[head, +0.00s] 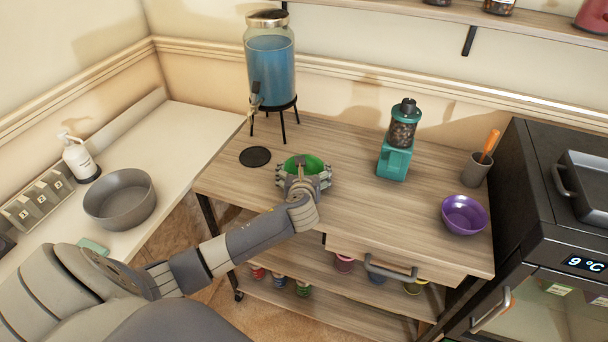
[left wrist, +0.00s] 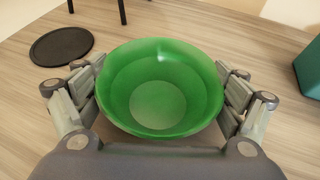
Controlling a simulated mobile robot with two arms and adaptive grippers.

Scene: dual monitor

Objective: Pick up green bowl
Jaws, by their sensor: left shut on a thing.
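The green bowl (head: 304,163) is on or just above the wooden cart top, in front of the blue drink dispenser. My left gripper (head: 304,180) is around it and hides most of its near side in the head view. In the left wrist view the bowl (left wrist: 160,90) is upright and empty, with the fingers of my left gripper (left wrist: 160,105) against its left and right sides. The gripper is shut on the bowl. I cannot tell whether the bowl's base touches the cart top. My right gripper is not in view.
A black coaster (head: 255,157) lies left of the bowl, below the dispenser (head: 270,75). A teal grinder (head: 397,145) and a purple bowl (head: 464,214) stand to the right. The cart top (head: 350,215) is clear between them. A grey bowl (head: 120,200) sits on the left counter.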

